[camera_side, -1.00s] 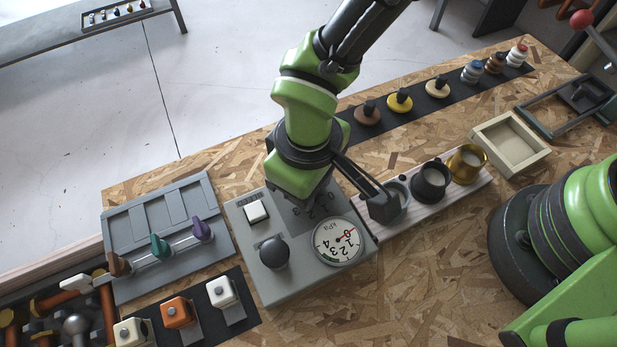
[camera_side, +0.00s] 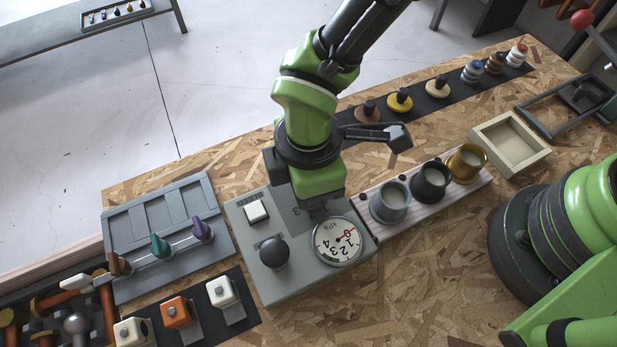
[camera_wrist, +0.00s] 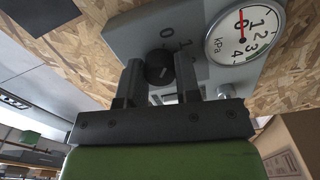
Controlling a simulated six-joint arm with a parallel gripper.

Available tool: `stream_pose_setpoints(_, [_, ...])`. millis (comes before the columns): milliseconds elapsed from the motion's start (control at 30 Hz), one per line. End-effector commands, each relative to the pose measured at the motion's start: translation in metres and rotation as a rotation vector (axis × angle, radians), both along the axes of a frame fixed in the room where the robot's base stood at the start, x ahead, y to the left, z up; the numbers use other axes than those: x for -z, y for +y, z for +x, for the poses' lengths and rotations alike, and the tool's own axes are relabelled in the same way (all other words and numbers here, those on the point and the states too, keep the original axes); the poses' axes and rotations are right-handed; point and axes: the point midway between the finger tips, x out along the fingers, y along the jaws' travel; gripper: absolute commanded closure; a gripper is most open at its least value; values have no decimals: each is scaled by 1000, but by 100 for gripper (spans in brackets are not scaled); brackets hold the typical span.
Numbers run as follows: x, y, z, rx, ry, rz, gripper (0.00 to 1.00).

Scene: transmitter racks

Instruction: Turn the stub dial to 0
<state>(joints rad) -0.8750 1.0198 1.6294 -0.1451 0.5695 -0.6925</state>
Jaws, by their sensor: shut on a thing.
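The stub dial (camera_wrist: 158,68) is a small dark round knob on the grey panel in the wrist view. Numerals 0 and 1 are printed beside it. A short pale mark shows on its face; which numeral it points to is hard to tell. My gripper (camera_wrist: 159,66) is shut on the dial, one finger on each side. In the side view my gripper comes down over the back of the grey panel box (camera_side: 300,282) and hides the dial. A few printed numerals show beside it there.
The box also carries a kPa gauge (camera_side: 338,241) with its red needle near 0, a black round knob (camera_side: 274,252) and a white button (camera_side: 256,212). A lever panel (camera_side: 165,235) stands left. Cups sit on a rack (camera_side: 372,212) at right, close to the box.

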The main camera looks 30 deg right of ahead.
Motion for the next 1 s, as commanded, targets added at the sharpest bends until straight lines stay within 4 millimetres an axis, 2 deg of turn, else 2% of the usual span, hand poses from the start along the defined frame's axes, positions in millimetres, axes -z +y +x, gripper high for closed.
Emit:
stream_pose_setpoints(333, [0, -1, -1, -138, 5, -4, 93])
stream_pose_setpoints(867, [0, -1, -1, -164, 5, -4, 93])
stream_pose_setpoints(900, [0, -1, -1, -164, 5, -4, 67])
stream_pose_setpoints(1000, [0, -1, -1, -164, 3, -4, 44])
